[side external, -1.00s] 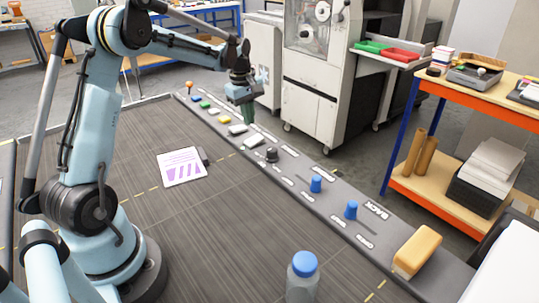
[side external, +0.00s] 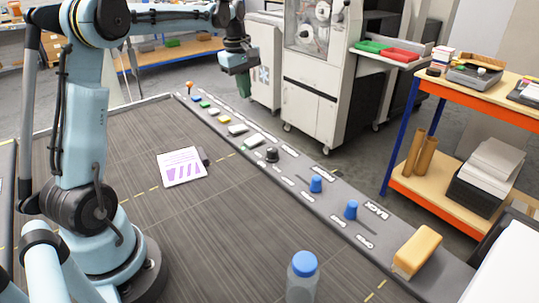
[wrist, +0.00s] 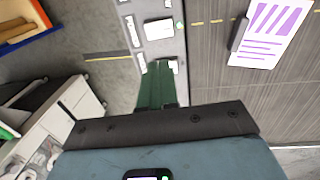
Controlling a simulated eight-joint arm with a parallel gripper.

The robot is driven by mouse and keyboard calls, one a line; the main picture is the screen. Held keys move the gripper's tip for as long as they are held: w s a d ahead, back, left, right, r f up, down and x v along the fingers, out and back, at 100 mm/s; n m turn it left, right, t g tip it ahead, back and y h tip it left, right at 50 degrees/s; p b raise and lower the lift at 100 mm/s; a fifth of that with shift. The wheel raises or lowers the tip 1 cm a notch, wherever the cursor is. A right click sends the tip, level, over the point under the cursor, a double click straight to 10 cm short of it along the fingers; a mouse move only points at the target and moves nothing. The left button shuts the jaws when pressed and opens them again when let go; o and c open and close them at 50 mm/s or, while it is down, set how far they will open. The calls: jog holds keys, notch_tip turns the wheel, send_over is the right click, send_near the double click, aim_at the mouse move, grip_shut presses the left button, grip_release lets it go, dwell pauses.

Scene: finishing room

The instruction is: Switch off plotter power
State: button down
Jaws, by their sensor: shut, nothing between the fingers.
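A long grey control strip (side external: 325,212) runs along the far edge of the dark table. It carries an orange-tipped lever (side external: 189,84), small blue, green and yellow buttons, two white rocker-like switches (side external: 238,130) and (side external: 254,142), a black knob (side external: 272,155) and two blue knobs (side external: 316,184) and (side external: 351,209). My gripper (side external: 244,88), with green fingers, is shut and empty, raised above the strip. In the wrist view its fingers (wrist: 157,88) overlap the strip below a white switch (wrist: 158,29).
A white card with purple stripes (side external: 182,167) lies on the table (side external: 130,190). A blue-capped bottle (side external: 303,278) stands at the front, and a tan block (side external: 417,250) sits on the strip's near end. A machine (side external: 320,85) and an orange shelf (side external: 450,195) stand beyond.

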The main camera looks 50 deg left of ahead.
aim_at(258, 137)
jog(key=shift+w+d, duration=0.3)
jog(key=shift+w, duration=0.25)
jog(key=f, duration=0.4)
jog(key=w+f, duration=0.1)
jog(key=f, duration=0.4)
jog(key=w+f, duration=0.1)
jog(key=f, duration=0.3)
jog(key=shift+w+f, duration=0.1)
jog(key=shift+f, duration=0.3)
